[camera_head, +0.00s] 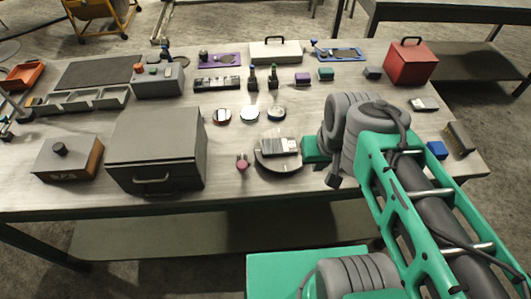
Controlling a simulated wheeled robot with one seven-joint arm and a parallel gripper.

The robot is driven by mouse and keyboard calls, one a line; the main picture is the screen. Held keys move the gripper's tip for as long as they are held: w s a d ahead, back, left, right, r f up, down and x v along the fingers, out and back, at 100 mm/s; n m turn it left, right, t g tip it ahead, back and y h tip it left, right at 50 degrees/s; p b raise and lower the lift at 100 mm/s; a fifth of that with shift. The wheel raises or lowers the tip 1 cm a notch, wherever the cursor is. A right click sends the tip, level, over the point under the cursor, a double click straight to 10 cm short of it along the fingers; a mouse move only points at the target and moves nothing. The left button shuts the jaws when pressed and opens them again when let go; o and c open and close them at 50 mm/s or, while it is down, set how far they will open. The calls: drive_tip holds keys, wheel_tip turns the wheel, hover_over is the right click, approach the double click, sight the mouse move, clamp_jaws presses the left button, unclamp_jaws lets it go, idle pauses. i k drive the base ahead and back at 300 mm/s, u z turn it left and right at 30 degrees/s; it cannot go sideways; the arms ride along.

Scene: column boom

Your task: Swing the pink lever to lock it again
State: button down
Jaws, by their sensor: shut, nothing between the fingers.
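A small pink-topped piece (242,161) stands near the table's front edge, right of the large grey box. It is the only pink part I make out, and I take it for the lever. Its pivot and its locked or unlocked position cannot be made out. My gripper (278,148) is just to its right, at the end of my green and grey arm, which reaches in from the right. It appears over a dark round plate (276,165). The fingers are shut and empty. A gap shows between gripper and pink piece; their heights cannot be told.
The large grey box (155,150) with a front handle and a smaller box with a black knob (68,160) stand at left. Three small round discs (249,114) lie behind the gripper. A red box (408,64) stands at back right.

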sight(241, 165)
drive_tip(key=k, duration=0.7)
drive_tip(key=u, duration=0.6)
drive_tip(key=i, duration=0.5)
drive_tip(key=z, duration=0.6)
drive_tip(key=k, duration=1.35)
drive_tip(key=z, duration=0.15)
drive_tip(key=i, duration=0.4)
drive_tip(key=u, duration=1.5)
drive_tip(key=i, duration=0.85)
drive_tip(key=u, duration=0.8)
